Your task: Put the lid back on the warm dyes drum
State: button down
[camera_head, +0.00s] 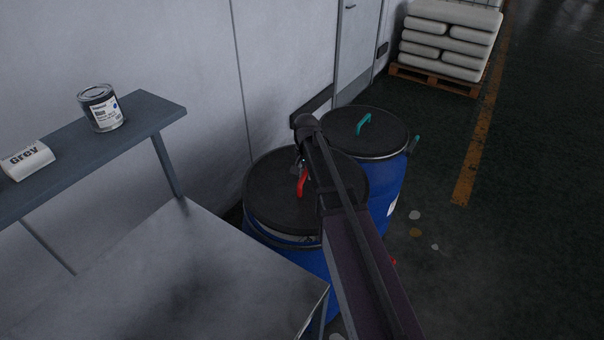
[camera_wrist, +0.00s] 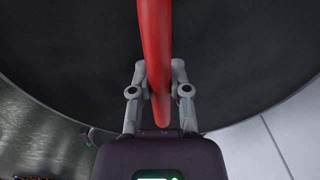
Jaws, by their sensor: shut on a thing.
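A black round lid (camera_head: 270,205) with a red handle (camera_head: 302,182) is over the near blue drum (camera_head: 305,262). In the wrist view the lid (camera_wrist: 90,50) fills most of the picture, with the red handle (camera_wrist: 155,50) running up the middle. My gripper (camera_head: 300,168) is shut on this handle, with one finger on each side in the wrist view (camera_wrist: 159,70). At the front, a narrow gap shows between the lid's edge and the drum's rim. The far side of that rim is hidden by the lid and my arm. No drum label is readable.
A second blue drum (camera_head: 391,185) with a black lid and teal handle (camera_head: 364,123) stands close behind. A grey bench (camera_head: 190,270) and a shelf (camera_head: 160,108) with a paint can (camera_head: 101,108) are left. The wall is close behind; dark floor (camera_head: 500,250) is open right.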

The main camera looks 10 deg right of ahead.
jog(key=shift+w+a+f, duration=0.1)
jog(key=shift+w+f, duration=0.1)
jog(key=shift+w, duration=0.55)
jog(key=shift+w+f, duration=0.15)
jog(key=shift+w, duration=0.55)
jog(key=shift+f+b, duration=0.15)
jog(key=shift+b, duration=0.2)
jog(key=shift+f+b, duration=2.5)
jog(key=shift+f+b, duration=0.3)
jog(key=shift+f+b, duration=0.3)
jog(key=shift+b, duration=0.05)
jog(key=shift+f+b, duration=1.05)
jog(key=shift+f, duration=0.05)
jog(key=c, duration=0.5)
grip_release()
jog(key=shift+r, duration=0.15)
